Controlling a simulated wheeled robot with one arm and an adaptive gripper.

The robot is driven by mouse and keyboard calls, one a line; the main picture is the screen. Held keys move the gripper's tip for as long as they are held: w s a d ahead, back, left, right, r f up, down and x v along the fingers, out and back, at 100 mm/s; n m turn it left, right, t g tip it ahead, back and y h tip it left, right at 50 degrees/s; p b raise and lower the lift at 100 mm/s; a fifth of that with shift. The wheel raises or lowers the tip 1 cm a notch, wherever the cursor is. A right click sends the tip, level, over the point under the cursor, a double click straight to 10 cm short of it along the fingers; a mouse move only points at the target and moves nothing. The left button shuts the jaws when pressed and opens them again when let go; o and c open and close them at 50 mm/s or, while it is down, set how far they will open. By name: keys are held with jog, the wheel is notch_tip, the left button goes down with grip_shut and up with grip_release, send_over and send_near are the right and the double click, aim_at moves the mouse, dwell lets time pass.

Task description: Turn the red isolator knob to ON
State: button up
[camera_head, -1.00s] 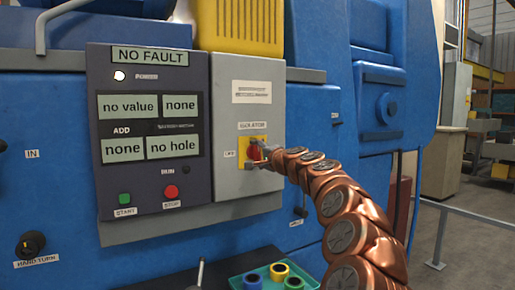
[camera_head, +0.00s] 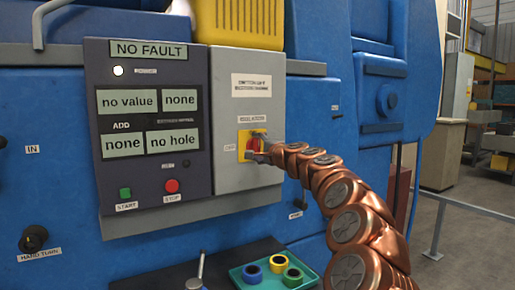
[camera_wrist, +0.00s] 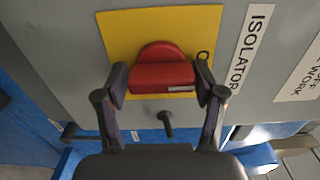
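The red isolator knob (camera_wrist: 162,76) sits on a yellow plate (camera_wrist: 118,22) on the grey panel. In the wrist view its bar lies across the picture, with a white mark at its right end. A dark round letter, like an O, shows on the plate near that end, partly beside the right finger. My gripper (camera_wrist: 162,83) has one finger at each end of the bar, and both pads appear to touch it. In the head view the knob (camera_head: 255,144) is partly hidden by my gripper (camera_head: 262,153), which reaches in from the right.
The dark control panel (camera_head: 150,60) with START and STOP buttons is left of the grey box (camera_head: 235,190). A green tray (camera_head: 250,276) with several coloured rings stands below. A lever (camera_head: 200,268) rises beside the tray. A railing (camera_head: 470,208) is at the right.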

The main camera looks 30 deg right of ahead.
jog(key=shift+o, duration=1.2)
jog(key=shift+s, duration=0.1)
jog(key=shift+s+r, duration=0.15)
jog(key=shift+s, duration=0.65)
jog(key=s, duration=1)
jog(key=shift+s+a, duration=0.15)
